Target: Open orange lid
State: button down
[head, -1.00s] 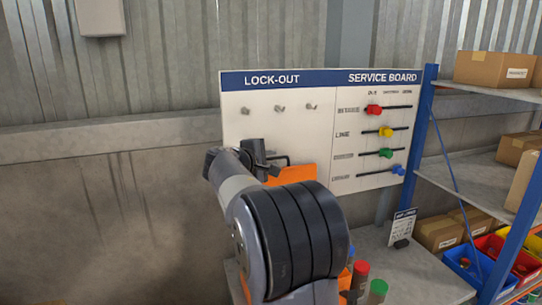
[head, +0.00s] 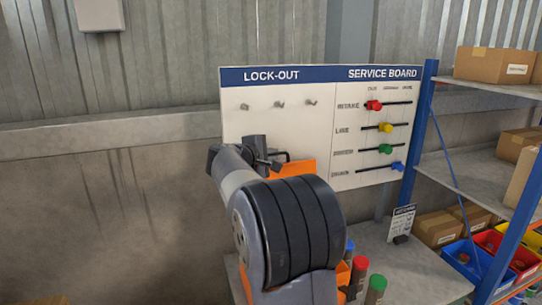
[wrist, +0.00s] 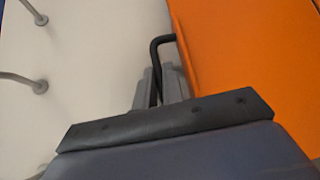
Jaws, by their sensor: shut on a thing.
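The orange lid (head: 303,167) shows behind my arm in the head view, in front of the lower white board. My arm hides much of it. In the wrist view the lid (wrist: 255,70) is a flat orange panel filling the right side. A black bent handle (wrist: 154,50) joins its left edge. My gripper (wrist: 160,88) is shut on this handle; its grey fingers lie on both sides of the bar. In the head view my gripper (head: 262,153) is dark and sits at the lid's left side.
The lock-out board (head: 290,125) stands close behind, with metal hooks (head: 280,104) and coloured sliders (head: 386,128). Capped cylinders (head: 375,290) stand on the bench right of my arm. A blue-framed shelf (head: 425,130) with boxes and bins is at right.

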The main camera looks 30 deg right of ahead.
jog(key=shift+s+f, duration=0.1)
jog(key=shift+m+t+h, duration=0.5)
jog(key=shift+m+h, duration=0.1)
jog(key=shift+m, duration=0.1)
jog(key=shift+s+a+b, duration=0.2)
jog(key=shift+s+b, duration=0.55)
jog(key=shift+b, duration=0.8)
jog(key=shift+s+a+b, duration=0.2)
jog(key=shift+s+b, duration=0.55)
jog(key=shift+b, duration=0.85)
jog(key=shift+s+a+b, duration=0.2)
jog(key=shift+s+b, duration=0.55)
jog(key=shift+b, duration=0.8)
jog(key=c, duration=1.8)
grip_release()
